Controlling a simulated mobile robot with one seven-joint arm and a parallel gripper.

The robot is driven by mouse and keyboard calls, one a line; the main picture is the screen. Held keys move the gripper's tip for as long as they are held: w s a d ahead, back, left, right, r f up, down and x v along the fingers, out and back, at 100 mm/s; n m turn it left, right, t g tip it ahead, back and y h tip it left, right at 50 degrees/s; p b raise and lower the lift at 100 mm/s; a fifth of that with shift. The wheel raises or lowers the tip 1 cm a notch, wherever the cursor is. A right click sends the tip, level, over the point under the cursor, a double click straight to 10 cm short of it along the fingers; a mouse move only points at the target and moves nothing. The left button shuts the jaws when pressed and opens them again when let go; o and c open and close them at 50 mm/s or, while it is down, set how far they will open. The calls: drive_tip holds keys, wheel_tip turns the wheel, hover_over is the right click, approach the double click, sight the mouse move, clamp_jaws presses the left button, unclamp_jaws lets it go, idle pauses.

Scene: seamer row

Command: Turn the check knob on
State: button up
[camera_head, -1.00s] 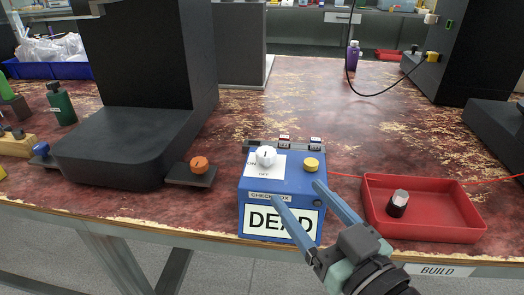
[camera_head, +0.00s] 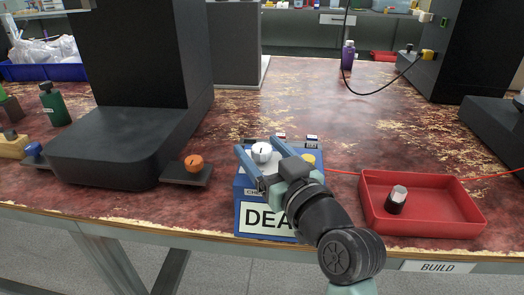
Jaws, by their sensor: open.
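The white check knob (camera_head: 262,152) sits on top of a blue check box (camera_head: 240,205) with a "DEAD" label on its front. My gripper (camera_head: 254,166) is open at the box's top, with one blue finger to the left of the knob and the other near its lower right side. Whether either finger touches the knob I cannot tell. My gripper and wrist hide much of the box's right side and top, including the lettering around the knob. A yellow button (camera_head: 308,160) shows in part behind my gripper.
A red tray (camera_head: 450,215) holding a black and clear knob-like piece (camera_head: 397,198) stands to the right. An orange knob (camera_head: 193,162) on a dark plate and a black machine (camera_head: 115,150) stand to the left.

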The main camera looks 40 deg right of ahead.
clamp_jaws()
idle(0.3)
